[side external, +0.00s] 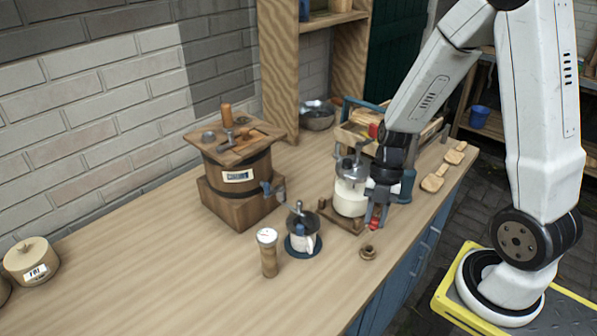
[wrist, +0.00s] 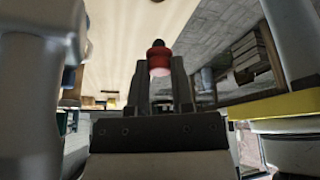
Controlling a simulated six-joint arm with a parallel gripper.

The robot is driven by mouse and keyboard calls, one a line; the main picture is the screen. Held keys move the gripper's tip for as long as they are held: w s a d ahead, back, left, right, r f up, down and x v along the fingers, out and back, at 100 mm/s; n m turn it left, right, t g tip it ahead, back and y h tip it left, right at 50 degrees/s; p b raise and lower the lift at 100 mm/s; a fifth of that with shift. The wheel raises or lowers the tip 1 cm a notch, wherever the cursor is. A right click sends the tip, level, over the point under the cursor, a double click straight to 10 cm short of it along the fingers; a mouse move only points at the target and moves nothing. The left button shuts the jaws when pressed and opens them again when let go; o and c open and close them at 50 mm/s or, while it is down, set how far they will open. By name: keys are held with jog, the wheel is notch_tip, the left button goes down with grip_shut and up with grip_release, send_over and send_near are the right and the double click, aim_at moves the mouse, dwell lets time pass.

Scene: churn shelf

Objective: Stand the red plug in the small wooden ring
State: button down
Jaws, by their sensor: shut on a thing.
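The red plug (side external: 374,225) is between the fingertips of my gripper (side external: 376,217) in the side view. In the wrist view the red plug (wrist: 158,60) shows with a dark end, and my gripper (wrist: 160,72) is shut on it. The small wooden ring (side external: 367,253) lies on the counter near its front edge. The plug is held above and slightly right of the ring in the side view, apart from it. The ring cannot be made out in the wrist view.
A glass churn (side external: 350,196) with a metal crank stands close behind my gripper. Wooden paddles (side external: 443,170) lie right.

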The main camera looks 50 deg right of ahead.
jog(key=shift+f, duration=0.35)
jog(key=shift+f, duration=0.15)
send_over(368, 253)
jog(key=d, duration=0.2)
jog(key=shift+w+a+f, duration=0.1)
jog(key=shift+w+f, duration=0.1)
jog(key=shift+f, duration=0.85)
jog(key=shift+w+a+f, duration=0.1)
jog(key=shift+w+f, duration=0.1)
jog(key=shift+f, duration=0.85)
jog(key=shift+f, duration=1.2)
dwell(0.9)
dwell(0.6)
jog(key=shift+c, duration=2.1)
grip_release()
jog(key=c, duration=0.4)
jog(key=shift+d+r, duration=0.1)
jog(key=shift+r, duration=0.1)
